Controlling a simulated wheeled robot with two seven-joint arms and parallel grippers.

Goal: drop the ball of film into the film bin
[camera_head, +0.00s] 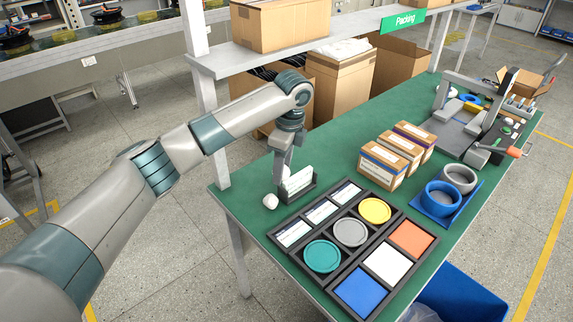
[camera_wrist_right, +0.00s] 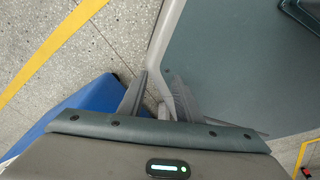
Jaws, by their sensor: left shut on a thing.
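A small white ball of film (camera_head: 270,201) shows at the near left corner of the green table. My left gripper (camera_head: 273,190) points down over it, shut on it at the fingertips. The ball looks at or just above the table top; the exact height is hard to tell. A blue bin (camera_head: 462,297) stands on the floor below the table's front edge, with clear film (camera_head: 420,313) beside or in it. The bin also shows in the right wrist view (camera_wrist_right: 88,110). My right gripper (camera_wrist_right: 158,82) is open and empty, near the table edge.
A card holder (camera_head: 297,184) stands right beside my left gripper. A dark tray (camera_head: 318,268) with coloured discs and squares lies in front. Small cartons (camera_head: 392,160), blue and grey rings (camera_head: 443,199) and a fixture (camera_head: 460,128) stand farther right. A tall carton (camera_head: 340,85) holding white material stands behind.

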